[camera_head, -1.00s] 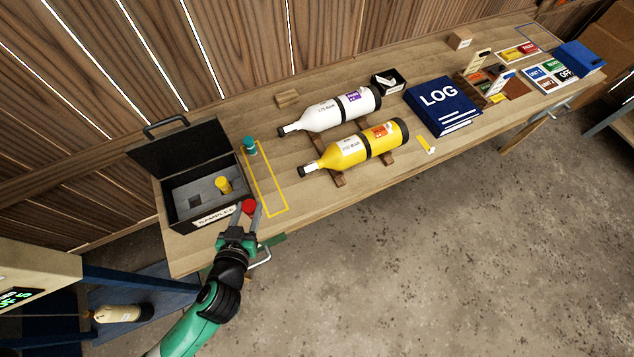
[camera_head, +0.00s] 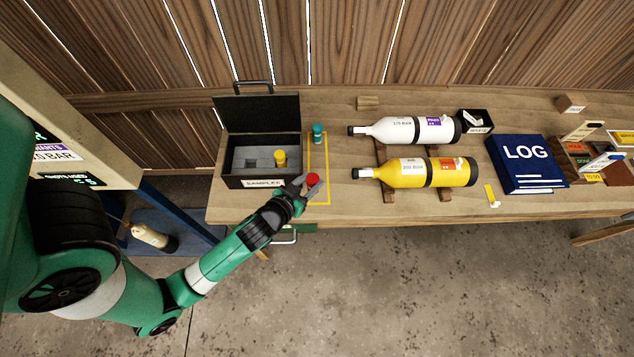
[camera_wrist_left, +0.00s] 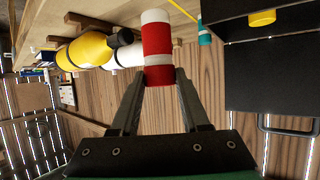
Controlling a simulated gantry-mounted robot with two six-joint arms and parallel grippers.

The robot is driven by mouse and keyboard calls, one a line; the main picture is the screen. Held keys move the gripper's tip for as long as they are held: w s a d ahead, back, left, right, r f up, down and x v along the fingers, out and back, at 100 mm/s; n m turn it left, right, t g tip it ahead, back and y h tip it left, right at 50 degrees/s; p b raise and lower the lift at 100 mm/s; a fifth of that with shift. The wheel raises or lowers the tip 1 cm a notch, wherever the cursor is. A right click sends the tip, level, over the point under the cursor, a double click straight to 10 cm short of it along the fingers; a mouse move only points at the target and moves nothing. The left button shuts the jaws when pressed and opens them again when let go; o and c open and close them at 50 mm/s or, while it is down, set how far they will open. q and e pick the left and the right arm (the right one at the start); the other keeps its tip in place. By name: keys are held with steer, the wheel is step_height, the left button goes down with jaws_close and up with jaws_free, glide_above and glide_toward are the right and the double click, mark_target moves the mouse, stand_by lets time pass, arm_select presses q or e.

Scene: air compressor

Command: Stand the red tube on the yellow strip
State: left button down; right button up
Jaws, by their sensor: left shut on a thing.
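The red tube (camera_head: 313,180) has a red cap in the head view; in the left wrist view the red tube (camera_wrist_left: 158,70) shows white bands. My left gripper (camera_head: 304,186) is shut on it, and its fingers (camera_wrist_left: 158,84) grip the tube's side. From above, the tube overlaps the front part of the yellow strip (camera_head: 328,170), a yellow outlined rectangle on the bench. I cannot tell whether the tube's base touches the bench. A teal-capped tube (camera_head: 318,133) stands at the strip's far end. My right gripper is not in view.
The open black sample box (camera_head: 232,182) with a yellow-capped tube (camera_head: 280,158) stands just left of the strip. A yellow bottle (camera_head: 405,173) and a white bottle (camera_head: 400,131) lie to the right on wooden rests. The strip is clear between the teal tube and the red tube.

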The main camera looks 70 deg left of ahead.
arm_select(q)
steer(key=shift+w+a+f+b, duration=0.5)
steer(key=shift+w+a+f, duration=0.05)
steer(key=shift+f, duration=0.95)
steer(key=shift+w+a+f+b, duration=0.5)
steer(key=shift+a+f+b, duration=0.1)
steer(key=shift+f, duration=0.9)
steer(key=shift+w+a+f+b, duration=0.45)
steer(key=shift+w+a+f, duration=0.1)
steer(key=shift+f, duration=0.95)
steer(key=shift+f, duration=0.15)
steer(key=shift+c, duration=1.9)
jaws_free()
